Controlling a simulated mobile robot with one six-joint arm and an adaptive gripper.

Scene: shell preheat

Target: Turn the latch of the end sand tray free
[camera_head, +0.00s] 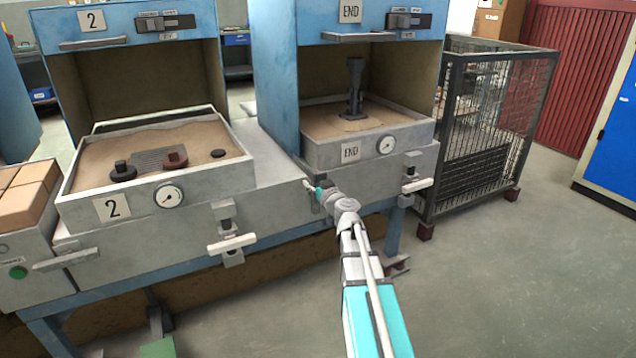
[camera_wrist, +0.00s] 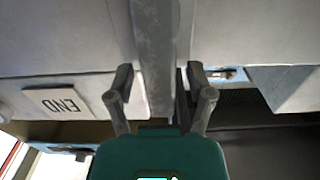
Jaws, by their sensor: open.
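The end sand tray (camera_head: 321,155) sits in the right-hand blue oven, with an END plate and a gauge on its front. Its latch (camera_head: 416,186) is on the grey front to the right, with a pale handle lying roughly level. My gripper (camera_head: 312,190) is near the left end of that front, left of the latch and apart from it. In the wrist view, my gripper (camera_wrist: 160,82) has its fingers spread with nothing seen held. A grey bar (camera_wrist: 155,45) shows between the fingers; I cannot tell whether they touch it. The END plate (camera_wrist: 57,103) appears upside down at left. I cannot make out the latch there.
Sand tray 2 (camera_head: 68,203) stands to the left, with its own latch (camera_head: 231,244) on the front. A dark tool stands in the end tray's sand. A wire mesh cage (camera_head: 490,130) stands right of the end oven. The floor (camera_head: 520,270) at right is clear.

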